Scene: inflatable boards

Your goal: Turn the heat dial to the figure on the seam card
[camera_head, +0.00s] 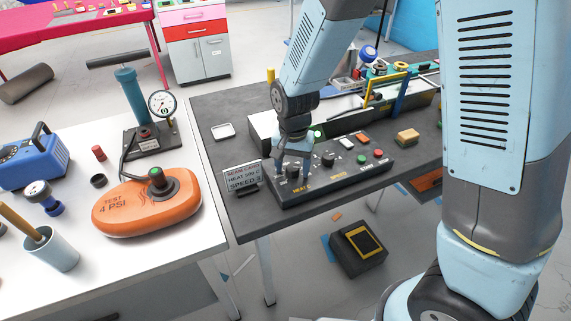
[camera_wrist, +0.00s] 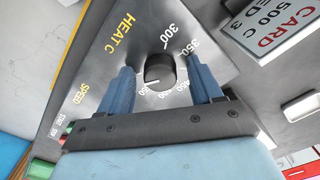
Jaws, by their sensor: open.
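The heat dial (camera_wrist: 160,72) is a black round knob on a dark panel marked HEAT C, with figures from 300 upward around it. Its white pointer line faces lower left in the wrist view, near a partly legible figure ending in 50. My gripper (camera_wrist: 161,66) is open, one blue finger on each side of the dial, with gaps visible. In the head view my gripper (camera_head: 294,168) reaches down over the control box (camera_head: 345,178). The seam card (camera_head: 242,178) stands left of the box; its heat line looks like 500 C, and it also shows in the wrist view (camera_wrist: 280,35).
The speed dial (camera_head: 328,160) sits right of the heat dial, with green (camera_head: 378,154) and red buttons beyond. An orange inflatable (camera_head: 150,203) and a pump (camera_head: 130,95) occupy the white table at left.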

